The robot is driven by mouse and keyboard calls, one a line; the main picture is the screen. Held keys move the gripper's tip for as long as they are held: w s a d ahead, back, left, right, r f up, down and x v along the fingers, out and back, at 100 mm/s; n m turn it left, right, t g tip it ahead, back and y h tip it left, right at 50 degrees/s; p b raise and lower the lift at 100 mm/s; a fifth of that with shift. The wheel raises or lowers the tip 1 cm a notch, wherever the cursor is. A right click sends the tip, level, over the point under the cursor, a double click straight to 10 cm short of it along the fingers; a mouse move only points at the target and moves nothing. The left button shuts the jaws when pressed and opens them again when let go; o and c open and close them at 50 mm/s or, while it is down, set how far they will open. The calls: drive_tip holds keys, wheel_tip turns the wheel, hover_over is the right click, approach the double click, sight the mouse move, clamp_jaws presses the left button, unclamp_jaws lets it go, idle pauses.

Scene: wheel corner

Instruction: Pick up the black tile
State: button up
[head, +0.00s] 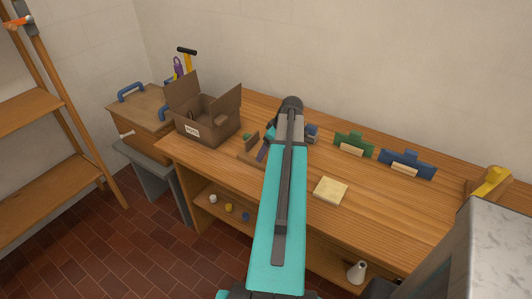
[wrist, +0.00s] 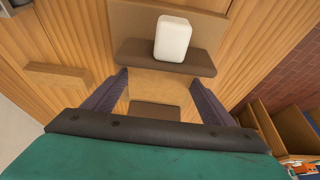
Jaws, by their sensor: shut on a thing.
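My gripper (wrist: 158,85) is low over the bench, with one dark purple finger on each side of a tan-brown piece (wrist: 160,88). The piece spans the gap between the fingers, and I cannot tell if it is loose or part of the brown stand. The brown stand (wrist: 128,52) is just beyond the fingertips, with a white block (wrist: 173,38) on its ledge. In the head view, the stand (head: 250,152) is beside my gripper (head: 264,151), partly covered by my arm. I cannot make out a black tile in either view.
An open cardboard box (head: 221,128) stands left of my gripper. A green holder (head: 354,142) and a blue holder (head: 409,162) stand along the back right. A pale yellow pad (head: 330,191) lies right of my arm. Bare bench top lies around the pad.

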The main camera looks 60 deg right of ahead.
drive_tip(key=shift+r, duration=0.15)
wheel_tip(320, 180, up, 10)
drive_tip(key=b, duration=0.2)
idle(0.6)
idle(0.6)
